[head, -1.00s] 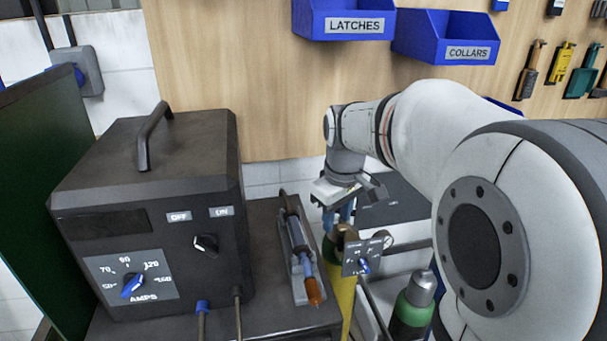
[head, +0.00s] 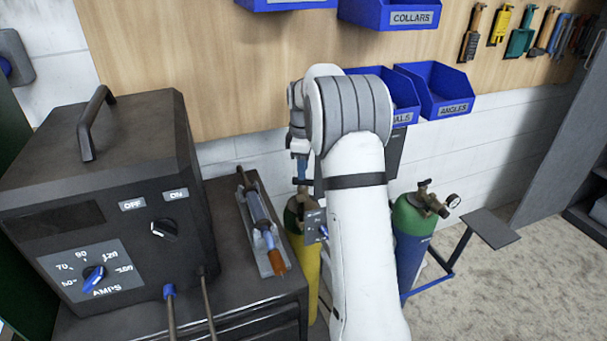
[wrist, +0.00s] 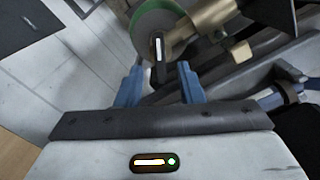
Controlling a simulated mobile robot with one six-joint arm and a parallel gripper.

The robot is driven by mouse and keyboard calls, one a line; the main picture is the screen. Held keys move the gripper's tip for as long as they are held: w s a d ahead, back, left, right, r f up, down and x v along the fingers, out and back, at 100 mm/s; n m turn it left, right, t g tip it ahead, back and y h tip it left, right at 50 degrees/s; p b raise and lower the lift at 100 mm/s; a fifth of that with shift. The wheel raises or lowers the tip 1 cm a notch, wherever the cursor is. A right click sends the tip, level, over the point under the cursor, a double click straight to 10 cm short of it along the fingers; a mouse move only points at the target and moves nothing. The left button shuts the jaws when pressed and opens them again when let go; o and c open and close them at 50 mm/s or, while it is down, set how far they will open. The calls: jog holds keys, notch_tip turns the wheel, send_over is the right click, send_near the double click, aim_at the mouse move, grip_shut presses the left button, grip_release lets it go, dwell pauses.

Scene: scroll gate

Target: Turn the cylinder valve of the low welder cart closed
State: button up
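The welder cart carries a dark welder (head: 100,195). A yellow gas cylinder (head: 305,270) with a green shoulder stands at the cart's right side, partly hidden by my arm. Its brass valve (wrist: 207,25) shows in the wrist view, with a dark handle (wrist: 158,58) bearing a white stripe, seen nearly edge-on. My gripper (wrist: 158,80) is open, its two blue fingers apart, with the handle's end between and just beyond the tips. In the head view my gripper (head: 300,172) points down just above the cylinder's top. Contact with the handle cannot be told.
A small dial panel (head: 314,227) is beside the yellow cylinder. Another green and blue cylinder (head: 412,235) with a gauge stands right of my arm. Blue bins (head: 440,90) hang behind.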

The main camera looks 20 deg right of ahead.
aim_at(303, 182)
jog(key=shift+f, duration=1.6)
jog(key=shift+c, duration=0.2)
grip_shut()
